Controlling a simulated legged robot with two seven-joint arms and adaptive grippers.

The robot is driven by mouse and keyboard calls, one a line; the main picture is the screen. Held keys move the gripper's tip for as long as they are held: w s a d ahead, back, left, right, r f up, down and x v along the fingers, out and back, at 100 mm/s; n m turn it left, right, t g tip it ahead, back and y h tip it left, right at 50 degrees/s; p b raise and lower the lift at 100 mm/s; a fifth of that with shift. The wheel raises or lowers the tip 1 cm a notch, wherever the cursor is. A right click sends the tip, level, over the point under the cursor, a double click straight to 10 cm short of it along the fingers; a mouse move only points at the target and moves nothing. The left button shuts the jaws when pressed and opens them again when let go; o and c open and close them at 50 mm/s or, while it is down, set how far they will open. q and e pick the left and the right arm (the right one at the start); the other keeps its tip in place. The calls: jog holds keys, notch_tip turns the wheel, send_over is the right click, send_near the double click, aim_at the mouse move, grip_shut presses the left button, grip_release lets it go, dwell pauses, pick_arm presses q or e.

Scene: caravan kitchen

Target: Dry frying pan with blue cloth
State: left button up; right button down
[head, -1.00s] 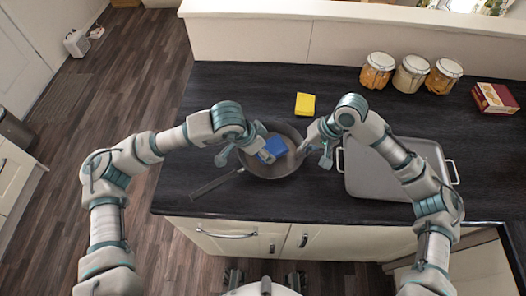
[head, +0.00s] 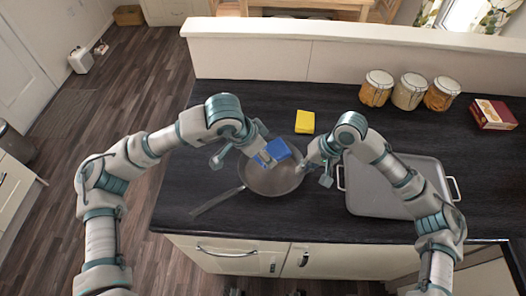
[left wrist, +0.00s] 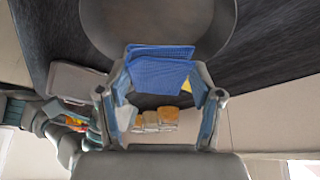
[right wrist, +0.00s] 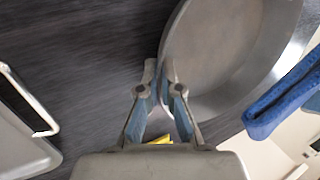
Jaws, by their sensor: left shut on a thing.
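The grey frying pan (head: 272,182) sits on the dark worktop, its handle (head: 216,202) pointing to the front left. My left gripper (head: 264,158) is shut on the folded blue cloth (head: 278,150) over the far part of the pan. The cloth also shows between the fingers in the left wrist view (left wrist: 160,72); I cannot tell whether it touches the pan. My right gripper (right wrist: 159,72) is at the pan's right rim, its fingertips close together with the rim between them. The pan's inside (right wrist: 222,50) looks empty in the right wrist view.
A grey tray with handles (head: 385,195) lies to the right of the pan, close to my right arm. A yellow sponge (head: 305,122) lies behind the pan. Several jars (head: 408,92) and a red box (head: 492,115) stand at the back right. The worktop's left part is clear.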

pick_arm(q)
jog(key=shift+r, duration=3)
pick_arm(e)
jog(key=c, duration=1.2)
grip_release()
jog(key=shift+c, duration=0.2)
jog(key=v, duration=1.2)
pick_arm(q)
jog(key=shift+s+f, duration=0.1)
pick_arm(e)
jog(key=shift+f, duration=0.15)
